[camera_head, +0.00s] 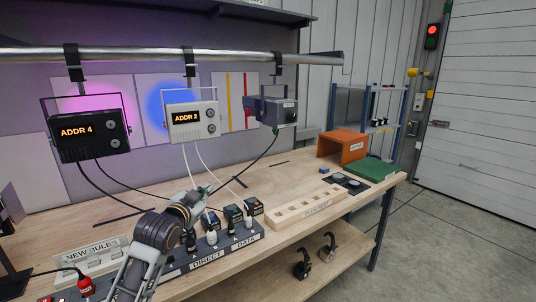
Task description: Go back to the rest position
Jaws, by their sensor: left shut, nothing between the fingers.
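My left gripper (194,200) reaches in from the bottom left over the workbench (276,176). It is shut and holds nothing. My left forearm hides part of the strip. My right gripper is not in view.
Lamps ADDR 4 (90,131) and ADDR 2 (193,119) and a grey lamp (271,112) hang from a pipe (230,57). A PLUG REST block (309,207), orange box (343,147) and green item (372,170) are right.

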